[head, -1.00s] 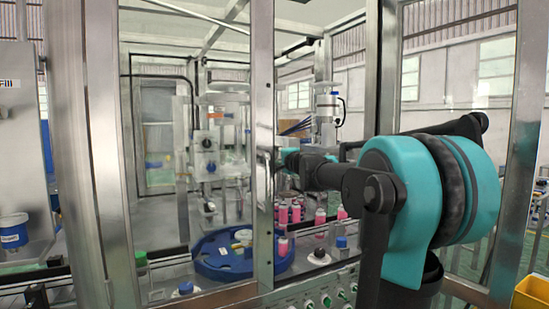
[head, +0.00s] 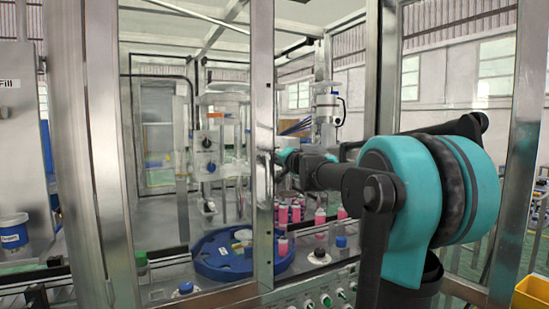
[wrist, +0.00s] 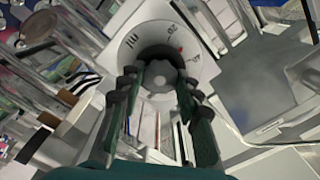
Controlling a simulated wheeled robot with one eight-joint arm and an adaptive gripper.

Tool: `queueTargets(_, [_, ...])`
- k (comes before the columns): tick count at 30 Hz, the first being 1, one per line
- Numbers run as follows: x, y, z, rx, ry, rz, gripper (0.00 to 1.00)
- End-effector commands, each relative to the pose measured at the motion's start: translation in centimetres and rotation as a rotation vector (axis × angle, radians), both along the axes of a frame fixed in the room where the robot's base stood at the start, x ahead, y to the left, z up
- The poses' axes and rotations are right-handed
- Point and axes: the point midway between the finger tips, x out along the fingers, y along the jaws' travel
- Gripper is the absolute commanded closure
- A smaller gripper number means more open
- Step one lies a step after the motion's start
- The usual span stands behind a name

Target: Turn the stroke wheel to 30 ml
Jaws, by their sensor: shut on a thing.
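The stroke wheel (wrist: 161,76), a grey lobed knob with a dark rim, sits in the upper middle of the wrist view. Behind it is a white dial plate (wrist: 203,68) with dark numerals and a small red mark at its upper right; the numerals are tilted and too blurred to read surely. My gripper (wrist: 160,88) has one finger on each side of the wheel and is shut on it. In the head view my wrist reaches in behind the metal post, so the fingers are hidden and their hold cannot be seen there.
A metal post (head: 262,120) stands close to my wrist in the head view. Below are a blue round table (head: 212,268), several pink bottles (head: 283,246) and a panel with green buttons (head: 326,300). A yellow bin (head: 532,292) is at the lower right.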

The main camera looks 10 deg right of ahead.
Motion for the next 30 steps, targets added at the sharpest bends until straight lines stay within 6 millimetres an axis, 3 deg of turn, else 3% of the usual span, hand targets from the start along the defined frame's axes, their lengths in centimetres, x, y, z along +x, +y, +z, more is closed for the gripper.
queueTargets(8, [0.0, 0.0, 0.0, -0.001, 0.0, 0.001, 0.95])
queueTargets(9, [0.0, 0.0, 0.0, -0.001, 0.0, 0.001, 0.63])
queueTargets(13, [0.0, 0.0, 0.0, 0.0, 0.001, 0.001, 0.47])
queueTargets(23, [-0.1, 0.0, 0.0, 0.0, 0.0, 0.0, 0.45])
queueTargets(30, [-2.6, -0.9, 0.0, 0.0, 0.0, -0.002, 0.45])
